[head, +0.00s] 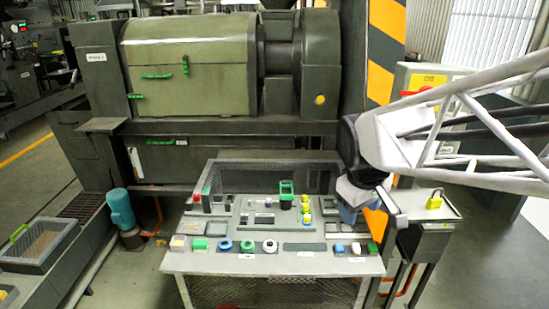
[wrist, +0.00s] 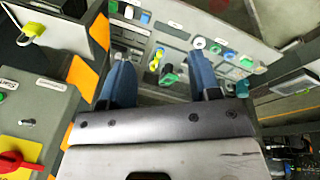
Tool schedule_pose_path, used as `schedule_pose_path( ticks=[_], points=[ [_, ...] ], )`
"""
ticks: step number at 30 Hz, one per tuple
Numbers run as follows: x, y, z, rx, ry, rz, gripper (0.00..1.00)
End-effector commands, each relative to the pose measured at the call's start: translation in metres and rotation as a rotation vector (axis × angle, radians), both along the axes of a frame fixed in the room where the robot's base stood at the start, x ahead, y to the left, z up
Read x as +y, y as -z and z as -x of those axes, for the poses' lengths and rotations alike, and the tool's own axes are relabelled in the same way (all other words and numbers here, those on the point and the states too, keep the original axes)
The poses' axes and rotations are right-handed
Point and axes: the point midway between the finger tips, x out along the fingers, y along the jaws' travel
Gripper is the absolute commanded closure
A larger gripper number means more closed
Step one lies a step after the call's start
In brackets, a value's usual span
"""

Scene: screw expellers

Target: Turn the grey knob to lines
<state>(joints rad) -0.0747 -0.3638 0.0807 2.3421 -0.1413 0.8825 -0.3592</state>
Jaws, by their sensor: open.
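My gripper (head: 352,208) is at the right end of the workbench, above it, with blue fingers pointing down. In the wrist view my gripper (wrist: 161,72) has its two blue fingers wide apart with nothing held between them. A round pale grey knob-like piece (head: 270,246) with a dark centre sits in the front row of the bench, left of my gripper. A similar pale round piece (wrist: 199,43) shows in the wrist view beyond the right finger. I cannot tell for certain that this is the grey knob, and no line marks are readable.
The workbench (head: 205,263) holds several coloured pieces, including a green ring (head: 247,246) and a blue ring (head: 224,244). A yellow padlock (head: 434,202) is on the right. A red knob (wrist: 18,162) is on a grey box at the wrist view's left. A large machine (head: 190,70) stands behind.

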Motion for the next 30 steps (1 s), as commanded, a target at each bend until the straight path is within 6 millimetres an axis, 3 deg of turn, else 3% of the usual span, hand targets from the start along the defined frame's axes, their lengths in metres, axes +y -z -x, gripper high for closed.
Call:
schedule_pose_path(
  ticks=[17,30],
  points=[
    [0.038,0.023,-0.132,0.06,-0.446,0.16,0.43],
    [0.079,0.063,-0.228,0.113,-0.791,0.276,0.43]
  ],
)
